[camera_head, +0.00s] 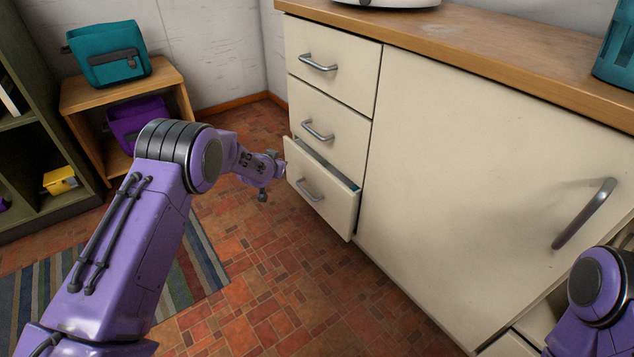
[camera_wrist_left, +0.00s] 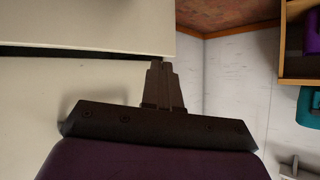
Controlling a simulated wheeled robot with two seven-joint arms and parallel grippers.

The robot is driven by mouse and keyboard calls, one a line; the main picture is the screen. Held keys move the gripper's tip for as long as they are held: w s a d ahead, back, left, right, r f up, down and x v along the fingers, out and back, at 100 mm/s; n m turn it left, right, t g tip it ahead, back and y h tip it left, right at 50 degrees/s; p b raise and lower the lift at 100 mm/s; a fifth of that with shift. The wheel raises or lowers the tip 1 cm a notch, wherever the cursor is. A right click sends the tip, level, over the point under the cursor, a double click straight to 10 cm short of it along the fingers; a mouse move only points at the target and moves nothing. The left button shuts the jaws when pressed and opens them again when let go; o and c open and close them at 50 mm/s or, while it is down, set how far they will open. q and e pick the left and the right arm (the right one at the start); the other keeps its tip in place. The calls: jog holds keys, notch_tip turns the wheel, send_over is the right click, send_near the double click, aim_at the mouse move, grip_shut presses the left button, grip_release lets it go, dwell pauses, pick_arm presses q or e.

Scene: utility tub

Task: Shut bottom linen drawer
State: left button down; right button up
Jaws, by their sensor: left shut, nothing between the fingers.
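The bottom linen drawer (camera_head: 325,200) is the lowest of the cream drawers in the cabinet and stands partly open. A dark gap with a strip of teal shows above its front. My left gripper (camera_head: 280,165) is shut and empty, close to the left edge of the drawer front. In the left wrist view, the closed fingertips (camera_wrist_left: 159,66) lie near the end of the dark gap by the drawer front (camera_wrist_left: 90,22). I cannot tell whether they touch it. Only part of my right arm shows at the lower right; its gripper is out of view.
The middle drawer (camera_head: 328,130) and top drawer (camera_head: 332,65) are shut. A cabinet door (camera_head: 480,160) with a bar handle is to the right. Open tiled floor (camera_head: 290,270) lies in front. A wooden stand (camera_head: 160,75) with a teal bag (camera_head: 108,60) is at the back left.

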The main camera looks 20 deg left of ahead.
pick_arm(q)
notch_tip(320, 180, down, 4)
jog(key=s+d+m+t+h+b, duration=0.2)
jog(key=d+m+t+h, duration=0.15)
jog(key=m, duration=0.75)
jog(key=m+h+b, duration=0.2)
jog(key=m+h, duration=0.7)
jog(key=m, duration=0.4)
send_near(336, 184)
pick_arm(e)
jog(key=s+f+n+g+y+b, duration=0.2)
jog(key=s+f+n+g+b, duration=0.25)
jog(key=s+f+g, duration=0.2)
pick_arm(q)
jog(key=shift+m+y, duration=0.25)
jog(key=shift+m, duration=0.05)
jog(key=b+x, duration=0.1)
jog(key=x, duration=0.5)
jog(key=shift+s+d, duration=0.1)
jog(key=shift+w+d+r+b, duration=0.2)
jog(key=shift+w+d+b, duration=0.05)
jog(key=shift+w+b, duration=0.15)
pick_arm(e)
jog(key=shift+w+d+f+n+t+h, duration=0.15)
jog(key=shift+w+d+f+t+h, duration=0.1)
jog(key=shift+w+d+f+t, duration=0.5)
jog(key=shift+w+d+f+n+t+h, duration=0.1)
jog(key=shift+w+d+f+t+h, duration=0.15)
jog(key=shift+w+d+f+t, duration=0.45)
